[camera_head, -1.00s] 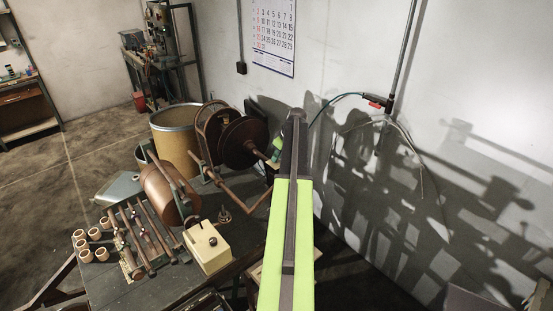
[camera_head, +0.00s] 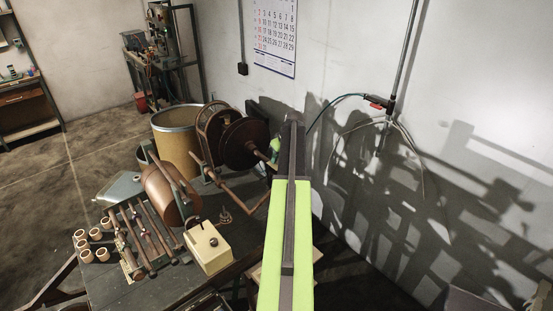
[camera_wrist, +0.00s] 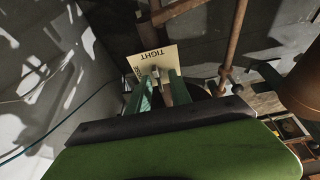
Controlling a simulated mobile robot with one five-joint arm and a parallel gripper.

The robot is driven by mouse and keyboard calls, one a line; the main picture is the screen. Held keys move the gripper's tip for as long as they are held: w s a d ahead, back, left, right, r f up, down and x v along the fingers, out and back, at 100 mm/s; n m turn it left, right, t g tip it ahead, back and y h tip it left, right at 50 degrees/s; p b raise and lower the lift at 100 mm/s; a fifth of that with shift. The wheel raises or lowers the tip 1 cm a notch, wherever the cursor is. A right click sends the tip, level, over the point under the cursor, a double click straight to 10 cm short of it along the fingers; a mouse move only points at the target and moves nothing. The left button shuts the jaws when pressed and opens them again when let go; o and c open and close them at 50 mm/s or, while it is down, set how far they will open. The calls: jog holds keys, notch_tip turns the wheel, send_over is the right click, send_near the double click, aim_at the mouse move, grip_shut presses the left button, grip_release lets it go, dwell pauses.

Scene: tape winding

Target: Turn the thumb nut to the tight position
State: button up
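In the wrist view, a cream plate (camera_wrist: 152,61) printed with the word TIGHT lies just beyond my gripper (camera_wrist: 160,84). The word appears upside down. The two green fingers are apart and point at the plate's near edge. A small greyish part, probably the thumb nut (camera_wrist: 156,73), shows between the fingertips; its shape and angle are unclear, and I cannot tell whether the fingers touch it. In the head view, a bit of green gripper (camera_head: 275,148) shows beside the dark reel (camera_head: 243,143). My arm hides the rest, and the nut and plate cannot be made out there.
The bench (camera_head: 140,292) holds a copper-coloured drum (camera_head: 163,196), a cream box (camera_head: 208,247), a rack of rods and several small rolls. A tan barrel (camera_head: 176,143) stands behind. The wall with a calendar (camera_head: 270,38) and a hose is close on the right.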

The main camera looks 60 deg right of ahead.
jog(key=shift+o, duration=0.3)
jog(key=shift+r, duration=0.25)
jog(key=p+v, duration=1.6)
jog(key=v, duration=0.1)
jog(key=shift+s, duration=0.1)
